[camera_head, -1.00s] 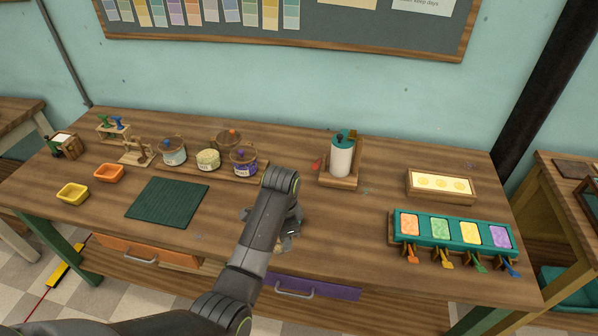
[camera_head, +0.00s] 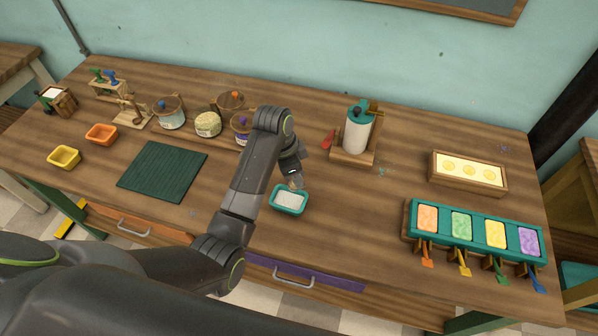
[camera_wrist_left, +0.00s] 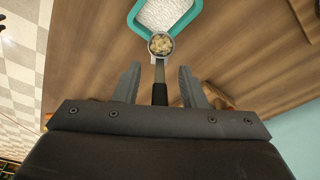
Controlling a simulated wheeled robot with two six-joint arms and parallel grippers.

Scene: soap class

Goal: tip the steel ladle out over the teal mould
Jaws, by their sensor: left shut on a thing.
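The teal mould (camera_head: 275,205) stands on the table near the front middle and holds white contents. It also shows at the top of the left wrist view (camera_wrist_left: 133,16). My left gripper (camera_head: 293,178) is just behind the mould, above the table. In the left wrist view the gripper (camera_wrist_left: 157,85) is shut on the dark handle of the steel ladle (camera_wrist_left: 160,72). The ladle's bowl is at the mould's near edge in that view and holds pale tan bits. In the head view the ladle is small and mostly hidden by the gripper. My right gripper is not in view.
A white dispenser with a teal top (camera_head: 356,135) stands behind on a wooden base. A dark green mat (camera_head: 163,172) lies left. A teal rack of coloured blocks (camera_head: 411,212) is at right. Table right of the mould is clear.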

